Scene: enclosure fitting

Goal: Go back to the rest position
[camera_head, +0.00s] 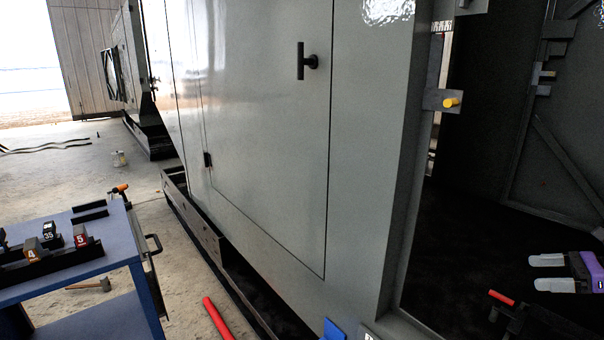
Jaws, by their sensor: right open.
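My right gripper (535,272) is at the lower right, in front of the dark opening of the grey enclosure (370,140). Its two pale fingers point left and are spread apart, with nothing between them. Its purple body shows at the right edge. It looks clear of the enclosure walls. My left gripper is not in view.
A blue cart (110,243) at the lower left carries several numbered blocks. The enclosure's closed door has a black handle (306,61). A yellow-tipped peg (450,102) sits on the frame by the opening. A red bar (217,318) and a hammer (92,285) are low down.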

